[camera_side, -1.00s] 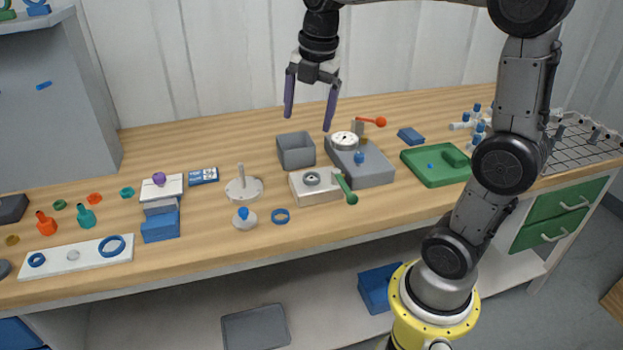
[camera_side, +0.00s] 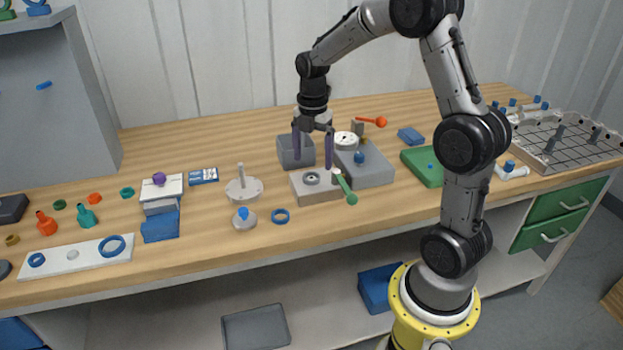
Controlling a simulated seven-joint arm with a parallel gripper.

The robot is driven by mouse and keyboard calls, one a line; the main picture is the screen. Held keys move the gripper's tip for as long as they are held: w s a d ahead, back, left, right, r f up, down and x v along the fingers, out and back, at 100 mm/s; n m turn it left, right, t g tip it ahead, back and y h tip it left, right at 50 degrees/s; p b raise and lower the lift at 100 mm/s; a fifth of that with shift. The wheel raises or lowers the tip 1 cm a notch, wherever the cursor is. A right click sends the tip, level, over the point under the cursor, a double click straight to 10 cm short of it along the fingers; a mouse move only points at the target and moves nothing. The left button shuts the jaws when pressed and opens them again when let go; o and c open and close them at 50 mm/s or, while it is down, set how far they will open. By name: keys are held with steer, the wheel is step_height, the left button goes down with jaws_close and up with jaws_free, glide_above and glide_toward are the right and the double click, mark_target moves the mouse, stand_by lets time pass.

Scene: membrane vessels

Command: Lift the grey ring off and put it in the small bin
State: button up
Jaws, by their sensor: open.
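The grey ring (camera_side: 312,178) lies on top of a pale block (camera_side: 320,193) that has a green-knobbed lever (camera_side: 347,189) at its right. The small bin (camera_side: 284,155), a grey open box, stands just behind that block. My gripper (camera_side: 313,164) points down with its two purple fingers spread and nothing between them. Its fingers appear just above or behind the ring, one to each side; the exact height is hard to tell. The left finger overlaps the bin in the picture, and the right finger hides a little of the area between the blocks.
A grey block with a white dial (camera_side: 345,138) and a blue knob stands close right. An orange-knobbed lever (camera_side: 376,122) is behind it. Bare wood lies at the back left.

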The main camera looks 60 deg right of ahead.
mark_target(310, 179)
steer(key=shift+w+d+f, duration=0.1)
steer(key=shift+w+f, duration=0.05)
steer(key=shift+f, duration=1.2)
steer(key=shift+w+f, duration=0.15)
steer(key=shift+f, duration=1.15)
steer(key=c, duration=1.4)
steer(key=shift+r, duration=0.1)
steer(key=shift+r, duration=0.55)
steer(key=shift+s+a+r, duration=1)
steer(key=shift+s+r, duration=1.1)
steer(key=shift+r, duration=0.35)
steer(key=shift+s+a+r, duration=1.05)
steer(key=shift+s+r, duration=1.05)
steer(key=shift+r, duration=0.4)
steer(key=shift+s+a+r, duration=1)
steer(key=shift+s+r, duration=1.1)
steer(key=shift+r, duration=0.35)
